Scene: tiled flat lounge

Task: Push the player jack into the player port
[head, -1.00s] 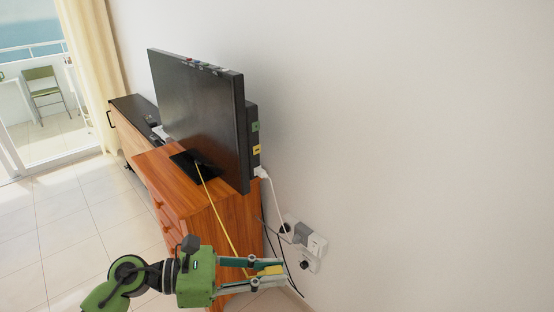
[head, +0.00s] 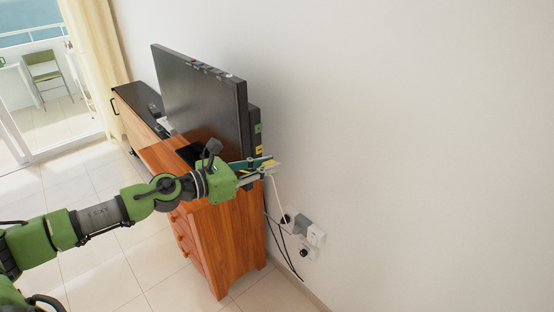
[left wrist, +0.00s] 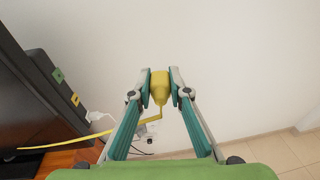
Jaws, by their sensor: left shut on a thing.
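My left gripper (head: 268,165) is shut on the yellow jack (left wrist: 159,87), whose body sits between the two fingertips in the left wrist view. The jack's yellow cable (left wrist: 85,143) runs off to the left. The television (head: 203,100) stands on a wooden cabinet. Its back edge carries a yellow-marked port (left wrist: 75,100) and a green-marked port (left wrist: 58,75); I cannot read which is the player port. In the head view the gripper is just below the yellow mark (head: 259,149). The jack is apart from the ports. My right gripper is not in view.
A white plug (left wrist: 98,116) sits in the television beside the yellow port, its cord hanging down. The wooden cabinet (head: 226,235) is under my arm. Bare wall lies to the right.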

